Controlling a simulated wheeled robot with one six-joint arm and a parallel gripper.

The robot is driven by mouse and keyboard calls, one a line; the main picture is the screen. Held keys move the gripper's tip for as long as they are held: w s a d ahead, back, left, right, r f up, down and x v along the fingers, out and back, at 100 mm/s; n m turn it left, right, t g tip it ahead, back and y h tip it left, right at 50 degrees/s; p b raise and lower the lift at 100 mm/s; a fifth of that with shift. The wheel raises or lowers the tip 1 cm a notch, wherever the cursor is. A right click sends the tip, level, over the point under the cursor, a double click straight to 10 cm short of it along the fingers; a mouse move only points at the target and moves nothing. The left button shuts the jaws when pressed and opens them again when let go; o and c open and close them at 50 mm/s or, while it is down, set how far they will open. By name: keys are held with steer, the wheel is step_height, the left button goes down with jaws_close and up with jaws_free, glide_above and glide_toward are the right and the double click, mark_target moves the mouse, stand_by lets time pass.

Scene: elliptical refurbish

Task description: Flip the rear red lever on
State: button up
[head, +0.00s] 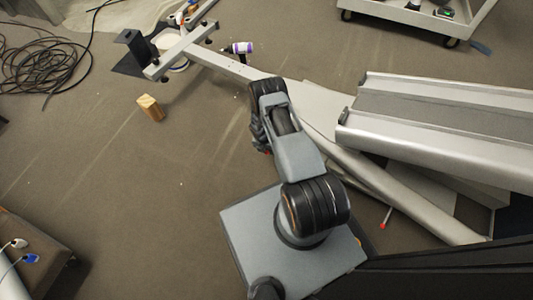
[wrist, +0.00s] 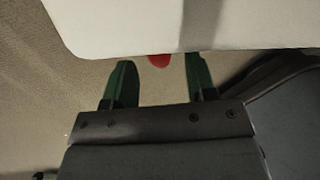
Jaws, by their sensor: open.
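In the wrist view my gripper (wrist: 161,64) is open, with its two green fingers apart. A red lever tip (wrist: 159,61) shows between the fingertips, sticking out from under a pale machine panel (wrist: 130,28). The rest of that lever is hidden by the panel, and I cannot tell whether the fingers touch it. In the head view my arm hides most of the gripper, and a small red spot (head: 267,152) shows beside it. Another red-tipped lever (head: 383,225) shows lower right, under the machine's long side tube. I cannot tell either lever's on or off position.
The elliptical's grey rail (head: 440,150) fills the right side. Its beam and crossbar (head: 182,52) reach to the upper left. A wooden block (head: 151,107), a purple-white bottle (head: 241,47) and coiled black cable (head: 45,70) lie on the floor. The carpet at left is largely clear.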

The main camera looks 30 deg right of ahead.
steer(key=shift+s+d+f, duration=0.1)
steer(key=shift+f, duration=0.9)
jaws_close()
